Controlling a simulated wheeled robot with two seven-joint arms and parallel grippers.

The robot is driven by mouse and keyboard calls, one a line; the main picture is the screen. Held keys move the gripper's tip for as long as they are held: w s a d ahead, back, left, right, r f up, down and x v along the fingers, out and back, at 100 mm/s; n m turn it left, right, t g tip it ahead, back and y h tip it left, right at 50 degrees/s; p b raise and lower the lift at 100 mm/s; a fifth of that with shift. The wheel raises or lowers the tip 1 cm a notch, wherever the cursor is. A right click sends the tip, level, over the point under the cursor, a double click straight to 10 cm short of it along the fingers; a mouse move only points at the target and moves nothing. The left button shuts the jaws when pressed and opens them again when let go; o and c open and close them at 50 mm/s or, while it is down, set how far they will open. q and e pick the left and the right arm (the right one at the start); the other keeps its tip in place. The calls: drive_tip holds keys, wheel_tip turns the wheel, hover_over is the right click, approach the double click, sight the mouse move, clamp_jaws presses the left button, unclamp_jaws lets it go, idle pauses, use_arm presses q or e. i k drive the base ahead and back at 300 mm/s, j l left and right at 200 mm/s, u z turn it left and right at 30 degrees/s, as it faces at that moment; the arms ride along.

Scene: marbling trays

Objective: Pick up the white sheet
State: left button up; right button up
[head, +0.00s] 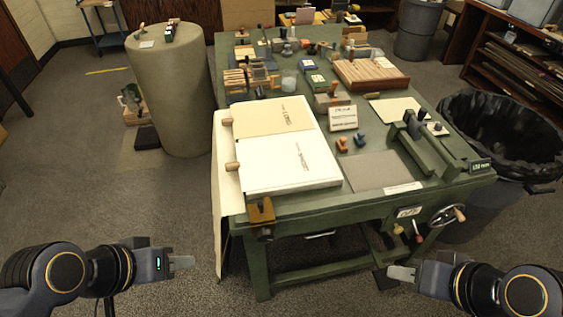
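A white sheet (290,170) lies flat on the front left part of the green table (330,203). A cream sheet (270,118) lies directly behind it, and both have small dark print. Two wooden knobs (232,166) stand along their left side. A pale sheet or board (222,200) hangs down at the table's left edge. My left gripper (184,262) is left of the table and in front of it, apart from the sheet. My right gripper (400,273) is in front of the table's right half, also apart. Both are seen side-on, so their finger gaps are hidden.
A grey mat (372,171) and a green device with a long arm (430,150) lie right of the sheet. A brass clamp (262,212) sits on the front edge. Stamps, blocks and a wooden rack (370,72) crowd the back. A black-lined bin (500,125) stands at right.

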sight(276, 162)
drive_tip(key=j+z, duration=0.1)
drive_tip(key=z, duration=0.35)
drive_tip(key=j+z, duration=0.1)
drive_tip(key=z, duration=0.4)
drive_tip(key=j+z, duration=0.15)
drive_tip(key=z, duration=0.3)
drive_tip(key=j+z, duration=0.25)
drive_tip(key=j, duration=0.15)
drive_tip(key=k+j+z, duration=0.2)
drive_tip(key=j, duration=0.15)
drive_tip(key=k+j+z, duration=0.1)
drive_tip(key=j+z, duration=0.15)
drive_tip(key=j, duration=0.15)
drive_tip(key=k+j+z, duration=0.2)
drive_tip(key=k+j, duration=0.1)
drive_tip(key=j, duration=0.2)
drive_tip(key=k+j, duration=0.25)
drive_tip(key=j, duration=0.3)
drive_tip(key=z, duration=0.05)
